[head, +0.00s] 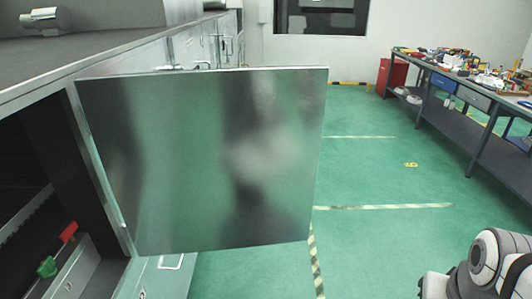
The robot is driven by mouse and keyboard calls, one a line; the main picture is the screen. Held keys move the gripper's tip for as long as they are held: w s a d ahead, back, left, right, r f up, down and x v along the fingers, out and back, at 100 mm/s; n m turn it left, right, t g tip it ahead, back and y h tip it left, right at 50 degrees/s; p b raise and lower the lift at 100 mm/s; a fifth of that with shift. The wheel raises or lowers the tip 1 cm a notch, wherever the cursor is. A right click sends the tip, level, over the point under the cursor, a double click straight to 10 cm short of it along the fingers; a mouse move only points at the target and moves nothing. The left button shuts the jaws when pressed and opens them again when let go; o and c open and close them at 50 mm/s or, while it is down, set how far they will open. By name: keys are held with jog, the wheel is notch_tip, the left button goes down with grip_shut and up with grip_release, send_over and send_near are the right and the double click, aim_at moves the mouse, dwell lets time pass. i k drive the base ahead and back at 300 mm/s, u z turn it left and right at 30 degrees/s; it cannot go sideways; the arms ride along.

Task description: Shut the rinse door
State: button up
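The door's handle cannot be made out in this view. Part of my arm shows at the lower right corner, apart from the door. My gripper's fingers are not in view.
A red part (68,232) and a green part (47,267) sit inside the opening at lower left. A long workbench (455,100) with tools and a red cabinet (392,76) stand at the right. The green floor (375,175) between door and bench is clear.

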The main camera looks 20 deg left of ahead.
aim_at(215, 158)
jog(key=i, duration=3.9)
jog(key=u, duration=1.85)
jog(key=k, duration=0.1)
jog(key=u, duration=2.9)
jog(key=i, duration=1)
jog(key=z, duration=0.05)
